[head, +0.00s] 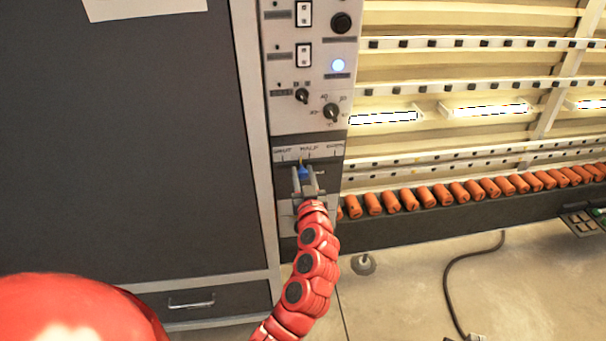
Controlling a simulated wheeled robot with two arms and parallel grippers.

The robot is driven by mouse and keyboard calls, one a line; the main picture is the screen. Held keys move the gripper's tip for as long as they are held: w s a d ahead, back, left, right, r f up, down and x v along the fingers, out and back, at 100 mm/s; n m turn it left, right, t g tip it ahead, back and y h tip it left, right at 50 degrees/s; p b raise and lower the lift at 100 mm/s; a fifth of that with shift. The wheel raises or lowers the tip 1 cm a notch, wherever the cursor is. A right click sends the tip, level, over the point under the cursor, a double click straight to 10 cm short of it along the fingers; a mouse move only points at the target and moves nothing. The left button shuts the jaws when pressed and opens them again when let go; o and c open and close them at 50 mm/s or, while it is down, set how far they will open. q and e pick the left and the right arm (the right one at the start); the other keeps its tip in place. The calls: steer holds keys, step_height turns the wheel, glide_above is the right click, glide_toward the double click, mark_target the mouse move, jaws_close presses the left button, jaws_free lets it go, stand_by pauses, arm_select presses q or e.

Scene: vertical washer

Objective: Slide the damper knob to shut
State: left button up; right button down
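My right gripper is not in view.
The control panel (310,75) has switches, a lit blue button (338,65) and two black rotary knobs above the damper scale. A dark cabinet door (130,150) is at left. A row of orange cylinders (410,199) runs at right. A black cable (455,275) lies on the floor.

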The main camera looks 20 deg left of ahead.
arm_select(q)
jaws_close()
stand_by(1.0)
